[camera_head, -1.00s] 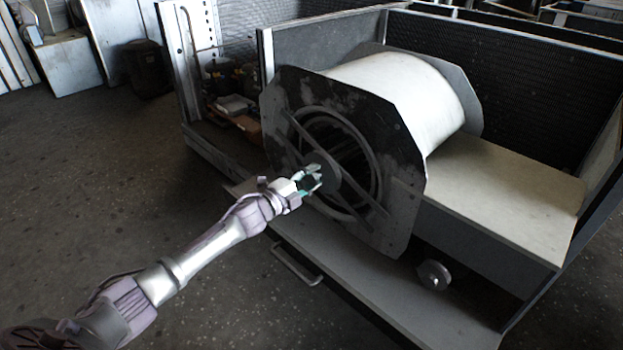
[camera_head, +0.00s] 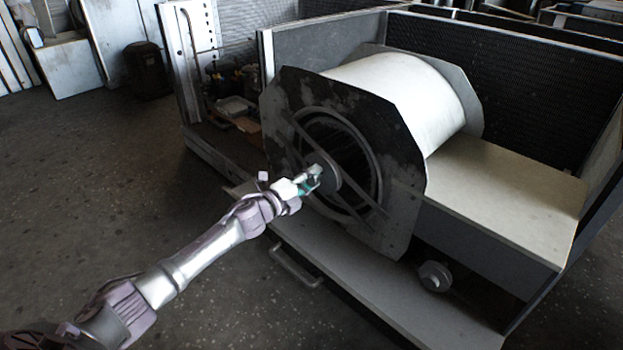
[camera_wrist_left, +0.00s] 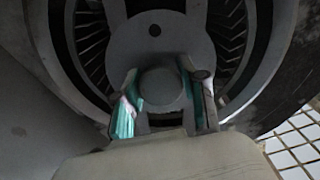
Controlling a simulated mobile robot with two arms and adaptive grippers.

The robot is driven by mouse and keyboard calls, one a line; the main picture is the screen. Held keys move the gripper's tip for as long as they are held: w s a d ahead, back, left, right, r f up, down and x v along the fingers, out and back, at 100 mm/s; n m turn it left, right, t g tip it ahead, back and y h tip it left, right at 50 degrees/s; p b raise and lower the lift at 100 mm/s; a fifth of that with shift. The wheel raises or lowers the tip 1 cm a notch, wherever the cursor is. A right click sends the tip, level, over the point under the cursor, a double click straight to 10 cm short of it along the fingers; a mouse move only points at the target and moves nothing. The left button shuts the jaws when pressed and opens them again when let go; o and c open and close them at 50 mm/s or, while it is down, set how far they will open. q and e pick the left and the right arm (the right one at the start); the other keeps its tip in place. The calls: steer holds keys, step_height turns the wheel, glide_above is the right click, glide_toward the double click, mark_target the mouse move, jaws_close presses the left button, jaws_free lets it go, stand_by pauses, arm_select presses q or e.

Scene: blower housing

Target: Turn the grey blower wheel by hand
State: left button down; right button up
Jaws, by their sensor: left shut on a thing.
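The grey blower wheel shows in the left wrist view (camera_wrist_left: 90,35) as dark vanes in a ring behind a grey hub plate (camera_wrist_left: 155,35). In the head view the wheel's round opening (camera_head: 345,150) sits in the dark octagonal side plate of the housing (camera_head: 400,175), with diagonal bars across it. My left gripper (camera_head: 315,178) is at the centre of the opening. In the left wrist view its teal-padded fingers (camera_wrist_left: 160,95) are shut on the round hub end (camera_wrist_left: 160,88), one on each side. My right gripper is not in view.
The white drum-shaped housing (camera_head: 400,90) stands in an open-topped metal cabinet (camera_head: 530,80). A light panel (camera_head: 510,190) lies to its right. A ledge with a handle (camera_head: 295,265) and a small round fitting (camera_head: 435,275) are in front.

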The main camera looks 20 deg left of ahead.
arm_select(q)
steer(key=c, duration=0.6)
jaws_free()
steer(key=shift+s+a, duration=0.1)
steer(key=shift+s, duration=0.15)
steer(key=v, duration=1.1)
steer(key=shift+s, duration=0.2)
